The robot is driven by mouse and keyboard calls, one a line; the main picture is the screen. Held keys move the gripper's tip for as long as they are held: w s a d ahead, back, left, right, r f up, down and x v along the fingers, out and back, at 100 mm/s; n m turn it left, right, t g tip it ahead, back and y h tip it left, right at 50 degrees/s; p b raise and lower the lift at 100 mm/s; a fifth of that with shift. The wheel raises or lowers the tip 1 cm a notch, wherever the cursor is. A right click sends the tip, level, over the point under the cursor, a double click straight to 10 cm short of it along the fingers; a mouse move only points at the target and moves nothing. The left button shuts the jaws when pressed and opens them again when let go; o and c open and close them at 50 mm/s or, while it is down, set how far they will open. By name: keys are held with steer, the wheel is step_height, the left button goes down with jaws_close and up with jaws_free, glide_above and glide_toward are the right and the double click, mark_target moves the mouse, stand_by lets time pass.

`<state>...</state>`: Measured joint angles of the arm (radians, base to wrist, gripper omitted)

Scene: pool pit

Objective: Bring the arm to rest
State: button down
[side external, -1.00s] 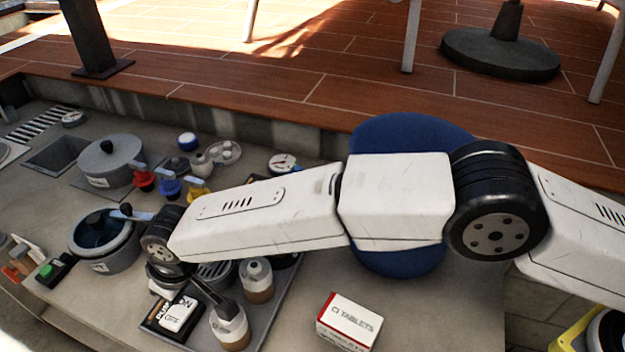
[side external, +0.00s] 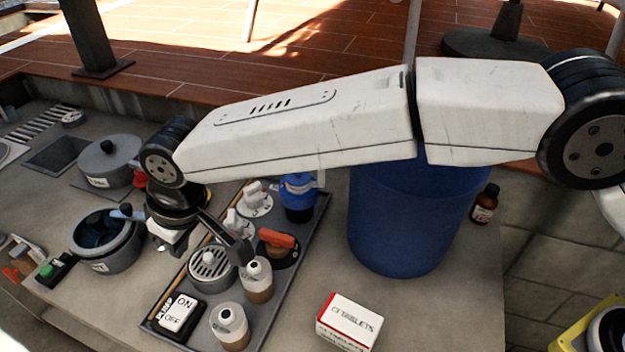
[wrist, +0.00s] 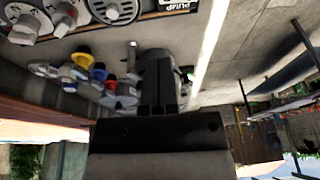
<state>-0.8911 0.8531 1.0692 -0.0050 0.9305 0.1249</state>
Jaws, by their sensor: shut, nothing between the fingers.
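My gripper (side external: 238,250) hangs from the black wrist, shut and empty, in the side view.
A tablets box (side external: 349,322) and a blue barrel (side external: 410,230) stand to the right.

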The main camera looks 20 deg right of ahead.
stand_by(0.6)
steer(key=x, duration=0.3)
steer(key=s+x, duration=0.1)
steer(key=x, duration=0.2)
steer(key=a+x, duration=0.1)
steer(key=x, duration=0.2)
steer(key=shift+s+a+f, duration=0.15)
steer(key=shift+a+f, duration=0.05)
steer(key=shift+f, duration=0.05)
steer(key=shift+t+h, duration=0.3)
stand_by(0.6)
